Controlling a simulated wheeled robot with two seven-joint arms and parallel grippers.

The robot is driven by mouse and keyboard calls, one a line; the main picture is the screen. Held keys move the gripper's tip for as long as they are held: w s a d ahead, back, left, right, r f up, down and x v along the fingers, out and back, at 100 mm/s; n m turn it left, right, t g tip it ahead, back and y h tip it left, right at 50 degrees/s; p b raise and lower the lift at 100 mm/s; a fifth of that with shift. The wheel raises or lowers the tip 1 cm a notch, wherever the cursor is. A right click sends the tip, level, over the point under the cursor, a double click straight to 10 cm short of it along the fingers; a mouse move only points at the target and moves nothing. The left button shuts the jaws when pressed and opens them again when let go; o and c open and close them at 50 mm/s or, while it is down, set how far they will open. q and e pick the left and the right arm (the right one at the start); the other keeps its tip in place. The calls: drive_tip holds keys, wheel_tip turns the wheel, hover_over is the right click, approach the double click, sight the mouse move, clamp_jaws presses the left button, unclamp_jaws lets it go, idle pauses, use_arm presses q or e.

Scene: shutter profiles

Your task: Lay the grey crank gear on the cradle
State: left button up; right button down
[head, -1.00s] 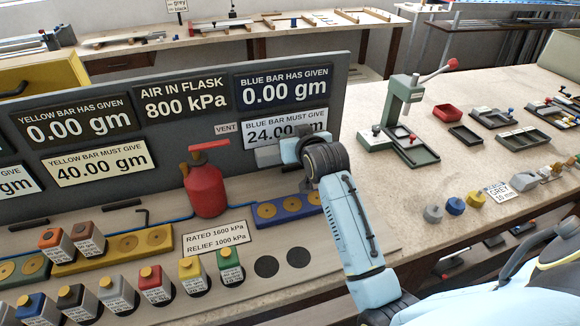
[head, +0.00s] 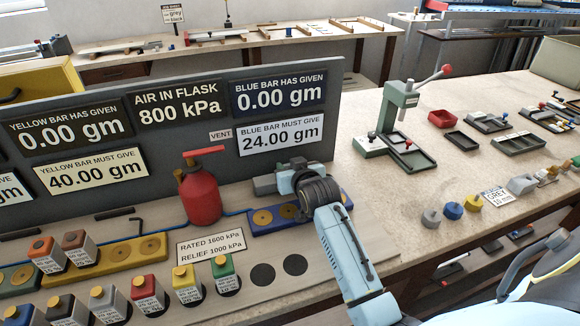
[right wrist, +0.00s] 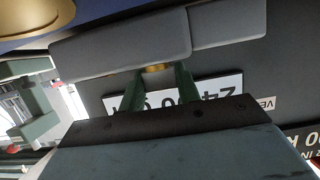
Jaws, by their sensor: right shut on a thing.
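My right gripper (head: 280,182) is in front of the grey panel, just above the back of the blue bar (head: 263,222) with brass discs. It is shut on a grey stepped piece, which I take to be the grey crank gear (head: 264,185). In the right wrist view the piece shows as two offset grey blocks (right wrist: 120,46) across the dark green fingers (right wrist: 158,90), with a small brass spot between them. A brass disc and blue surface show beyond its upper left. I cannot tell which object is the cradle. My left gripper is not in view.
A red flask (head: 202,190) stands close left of the gripper. Several capped sample blocks (head: 187,283) line the front left. The bench left of the knobs is clear.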

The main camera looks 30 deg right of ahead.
drive_tip(key=shift+s+a+f, duration=0.1)
drive_tip(key=shift+s+f, duration=0.1)
drive_tip(key=shift+f, duration=0.3)
drive_tip(key=c, duration=1)
unclamp_jaws()
drive_tip(key=shift+f, duration=0.2)
drive_tip(key=shift+r, duration=0.45)
drive_tip(key=v, duration=0.4)
drive_tip(key=p+v, duration=0.1)
drive_tip(key=v, duration=0.7)
drive_tip(key=shift+w+r+p, duration=0.2)
drive_tip(key=shift+r+p, duration=0.15)
drive_tip(key=shift+r, duration=0.05)
